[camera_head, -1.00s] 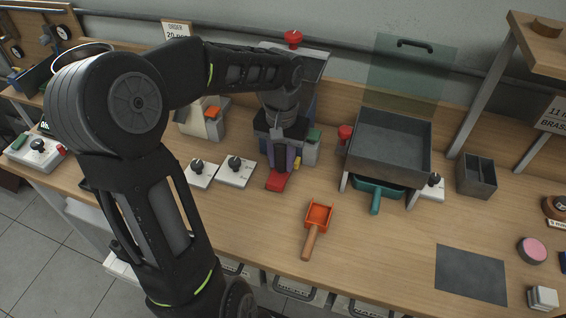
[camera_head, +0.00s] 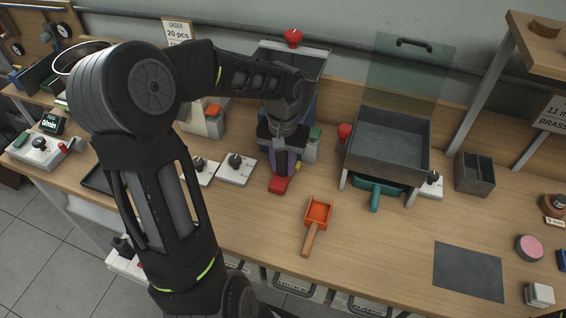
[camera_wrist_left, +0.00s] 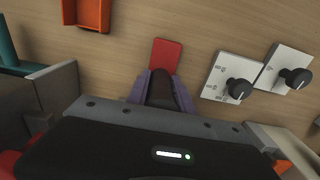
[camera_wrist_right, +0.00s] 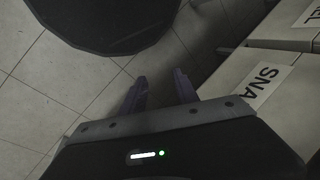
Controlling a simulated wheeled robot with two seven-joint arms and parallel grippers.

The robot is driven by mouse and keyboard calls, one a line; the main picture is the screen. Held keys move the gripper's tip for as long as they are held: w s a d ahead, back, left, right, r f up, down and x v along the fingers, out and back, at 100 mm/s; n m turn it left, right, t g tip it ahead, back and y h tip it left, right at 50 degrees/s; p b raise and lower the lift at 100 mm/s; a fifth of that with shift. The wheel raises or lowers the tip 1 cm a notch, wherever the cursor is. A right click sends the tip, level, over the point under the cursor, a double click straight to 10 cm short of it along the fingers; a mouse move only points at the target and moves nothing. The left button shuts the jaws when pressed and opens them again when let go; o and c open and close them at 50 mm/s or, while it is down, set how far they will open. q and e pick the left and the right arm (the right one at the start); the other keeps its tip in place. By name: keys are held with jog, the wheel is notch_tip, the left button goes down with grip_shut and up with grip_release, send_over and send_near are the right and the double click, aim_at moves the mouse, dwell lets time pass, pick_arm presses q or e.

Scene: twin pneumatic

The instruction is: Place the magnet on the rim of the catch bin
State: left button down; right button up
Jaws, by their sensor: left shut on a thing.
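My left gripper (camera_head: 281,168) is shut on a dark part that seems joined to a flat red piece (camera_head: 279,185). The red piece also shows past the purple fingertips in the left wrist view (camera_wrist_left: 166,54). It is probably the magnet, but I cannot tell for sure. The gripper is low over the bench, in front of a grey machine with a red knob (camera_head: 293,38). A large grey open bin (camera_head: 388,157) stands on legs to its right. Whether this is the catch bin I cannot tell. My right gripper (camera_wrist_right: 160,92) is open and empty above the floor.
An orange scoop (camera_head: 318,212) lies in front of the machine. A teal-handled pan (camera_head: 375,197) sits under the bin. White knob panels (camera_head: 236,170) lie left of the gripper. A divided grey box (camera_head: 475,173) and a dark mat (camera_head: 467,272) are at right.

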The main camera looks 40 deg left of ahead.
pick_arm(q)
jog(key=shift+f, duration=0.15)
jog(key=c, duration=1.1)
grip_release()
notch_tip(320, 180, up, 12)
jog(key=shift+r, duration=0.2)
jog(key=shift+o, duration=0.3)
